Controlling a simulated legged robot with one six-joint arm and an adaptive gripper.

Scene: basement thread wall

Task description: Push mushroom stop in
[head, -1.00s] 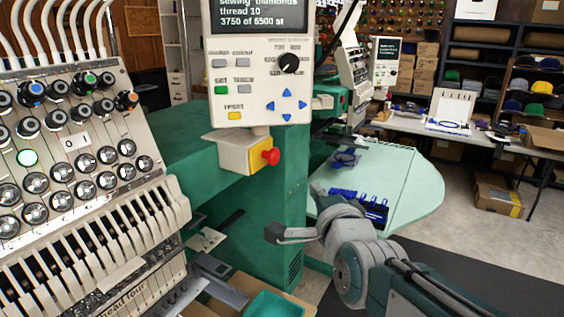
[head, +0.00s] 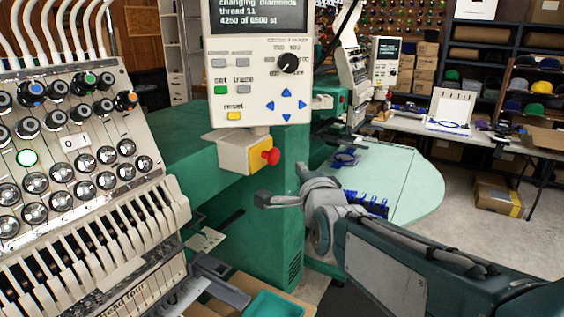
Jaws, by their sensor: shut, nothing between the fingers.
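My gripper (head: 262,200) is shut and empty. Its tip is below the stop and slightly left of it in the picture, with a visible gap between them. I cannot tell how far apart they are in depth.
The control panel (head: 259,75) with screen, knob and buttons hangs just above the stop. The needle head (head: 80,165) fills the left side. A pale green table (head: 400,190) with blue clamps (head: 368,202) lies behind my arm. A teal bin (head: 275,305) sits at the bottom.

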